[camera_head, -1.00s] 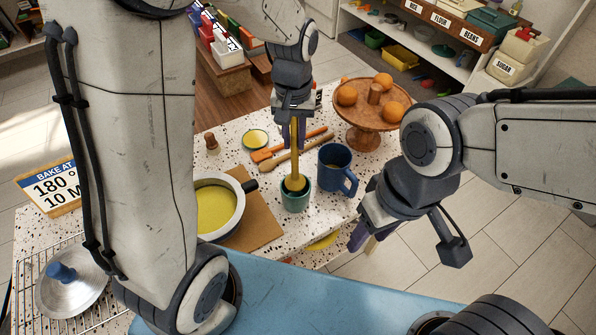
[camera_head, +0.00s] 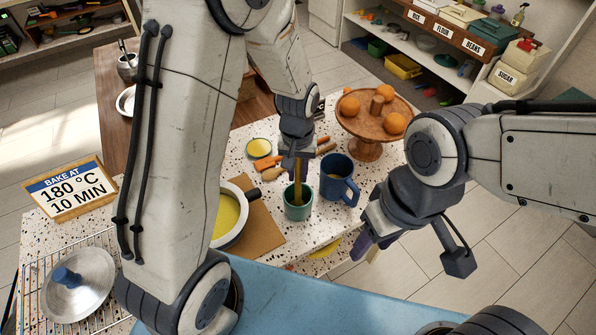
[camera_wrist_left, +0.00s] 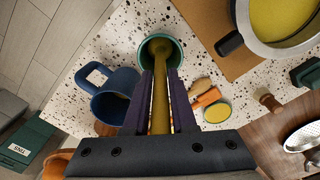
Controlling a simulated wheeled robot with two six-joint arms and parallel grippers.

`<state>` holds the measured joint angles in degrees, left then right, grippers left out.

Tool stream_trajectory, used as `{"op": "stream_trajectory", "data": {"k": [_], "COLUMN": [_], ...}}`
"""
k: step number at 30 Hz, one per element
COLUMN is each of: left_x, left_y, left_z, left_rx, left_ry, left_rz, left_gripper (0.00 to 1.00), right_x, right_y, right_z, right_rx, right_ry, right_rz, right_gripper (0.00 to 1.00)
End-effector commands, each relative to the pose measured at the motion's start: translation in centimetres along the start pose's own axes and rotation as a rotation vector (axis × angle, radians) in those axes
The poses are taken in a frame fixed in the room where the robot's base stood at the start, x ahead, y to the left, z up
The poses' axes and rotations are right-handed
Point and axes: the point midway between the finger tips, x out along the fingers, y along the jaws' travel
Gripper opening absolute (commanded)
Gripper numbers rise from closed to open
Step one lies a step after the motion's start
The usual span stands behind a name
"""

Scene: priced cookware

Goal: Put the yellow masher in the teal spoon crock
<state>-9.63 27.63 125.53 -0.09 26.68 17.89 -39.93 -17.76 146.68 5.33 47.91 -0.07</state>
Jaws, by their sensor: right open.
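The yellow masher (camera_head: 298,174) is upright, its lower end down inside the teal spoon crock (camera_head: 298,212). My left gripper (camera_head: 297,160) is above the crock, shut on the masher's handle. In the left wrist view the handle (camera_wrist_left: 160,108) runs between the two fingers into the crock's mouth (camera_wrist_left: 176,46). My right gripper (camera_head: 374,246) is open and empty, off the table's front right edge.
A blue mug (camera_head: 337,188) stands just right of the crock. A pot of yellow liquid (camera_head: 228,216) is on a brown board (camera_head: 262,232) to the left. A wooden stand with oranges (camera_head: 366,148) is behind. Orange and wooden pieces lie behind the crock.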

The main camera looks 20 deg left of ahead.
Motion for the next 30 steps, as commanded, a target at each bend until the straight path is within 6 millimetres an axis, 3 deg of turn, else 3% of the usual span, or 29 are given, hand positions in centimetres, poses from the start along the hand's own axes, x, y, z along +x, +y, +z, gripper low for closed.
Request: {"op": "stream_trajectory", "data": {"k": [1, 2, 3, 15, 30], "left_x": [0.0, 0.0, 0.0, -0.8, -10.3], "left_y": [0.0, 0.0, 0.0, 0.0, 0.0], "left_z": [0.0, 0.0, 0.0, -0.1, -0.1], "left_rx": [0.0, 0.0, 0.0, 0.0, 0.0], "left_ry": [0.0, -0.001, -0.001, 0.002, 0.004], "left_rz": [0.0, 0.0, 0.0, 0.001, 0.001], "left_gripper": [0.4, 0.51, 0.54, 0.54, 0.54], "right_x": [0.0, 0.0, 0.0, -0.1, 1.3], "right_y": [0.0, 0.0, 0.0, 0.0, 0.1], "right_z": [0.0, 0.0, 0.0, 0.0, 0.1], "right_rx": [0.0, 0.0, 0.0, 0.0, 0.003], "right_ry": [0.0, 0.0, 0.0, 0.0, 0.0], "right_rz": [0.0, 0.0, 0.0, 0.0, 0.0], "right_gripper": [0.5, 0.5, 0.5, 0.5, 0.5]}}
